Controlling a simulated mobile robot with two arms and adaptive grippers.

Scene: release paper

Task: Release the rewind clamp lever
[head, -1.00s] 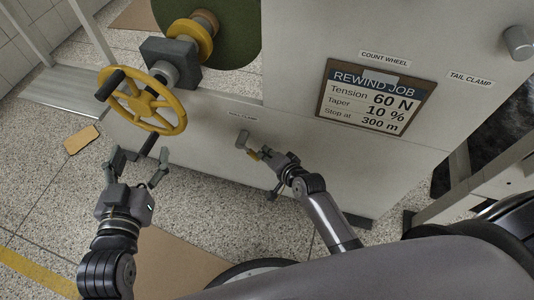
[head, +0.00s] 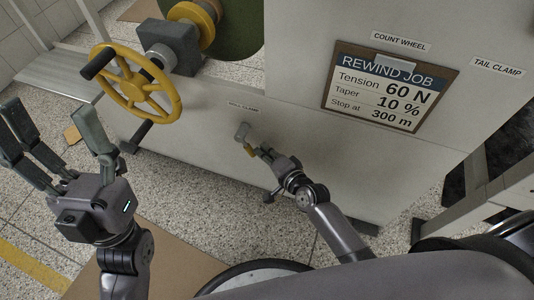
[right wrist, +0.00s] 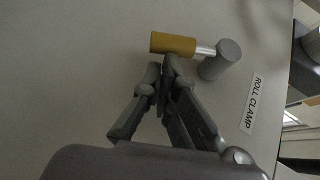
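The clamp lever (head: 248,148) has a yellow grip and a grey pivot on the pale machine panel, below a small label. In the right wrist view the yellow grip (right wrist: 173,43) points left from the pivot (right wrist: 220,60), beside the label "ROLL CLAMP" (right wrist: 250,103). My right gripper (right wrist: 161,68) has its fingertips together just below the yellow grip; whether they touch it is unclear. It also shows in the head view (head: 262,153), right beside the lever. My left gripper (head: 55,125) is open and empty, left of the yellow handwheel.
The yellow handwheel (head: 138,86) with black handles juts out at upper left. A "REWIND JOB" board (head: 385,90) hangs on the panel, with "COUNT WHEEL" and "TAIL CLAMP" labels near it. A metal frame (head: 485,175) stands at right. Speckled floor (head: 190,185) is open below.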

